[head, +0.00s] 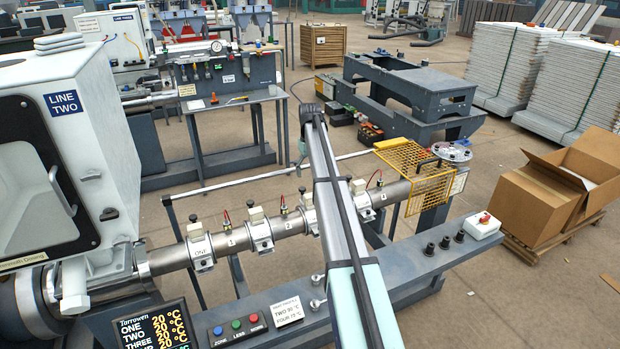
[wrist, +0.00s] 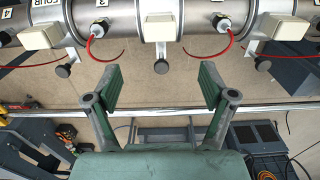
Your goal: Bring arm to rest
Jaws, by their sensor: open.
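My arm (head: 335,205) reaches from the bottom of the head view up across the extruder barrel (head: 283,228), and its far end is beyond the barrel. My gripper (wrist: 160,88) shows in the wrist view with its two green fingers wide apart and nothing between them. The barrel also shows along the top of the wrist view (wrist: 120,22), ahead of the fingertips, with a gap of floor in view between. In the head view the gripper's fingers are mostly hidden behind the arm.
The barrel carries clamp bands, red wires and black knobs (wrist: 161,66). A yellow guard (head: 415,175) stands at its right end. A control panel (head: 245,325) runs along the front. A workbench (head: 235,100) and grey frame (head: 410,90) stand behind. An open carton (head: 560,185) sits right.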

